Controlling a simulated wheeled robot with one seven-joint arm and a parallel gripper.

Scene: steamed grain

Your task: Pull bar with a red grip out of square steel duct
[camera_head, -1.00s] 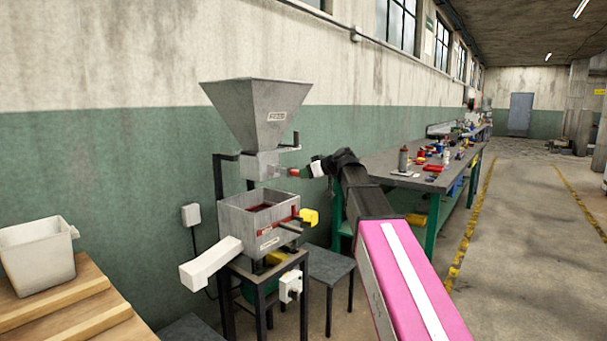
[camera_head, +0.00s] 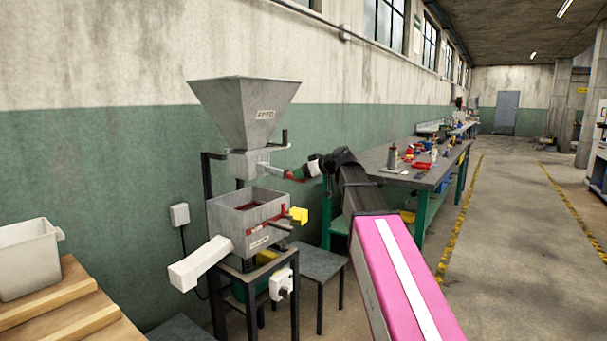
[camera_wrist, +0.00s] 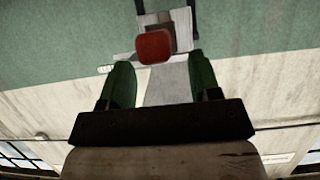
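The square steel duct (camera_head: 243,165) sits under the hopper's narrow end in the head view. The bar's red grip (camera_head: 294,176) sticks out to its right. A short grey length shows between duct and grip, but I cannot tell how much is bar. My gripper (camera_head: 307,173) is at the outer end of the red grip. In the wrist view, the red grip (camera_wrist: 154,46) lies near the tips of my gripper's green fingers (camera_wrist: 160,70), with a gap to each side. My gripper looks open. The depth of overlap is unclear.
The grey hopper (camera_head: 244,110) is above the duct, with a crank handle beside it. An open steel box (camera_head: 246,220) with a white chute stands below. A workbench (camera_head: 400,168) with tools is to the right. A white bin (camera_head: 28,258) stands on a wooden surface at lower left.

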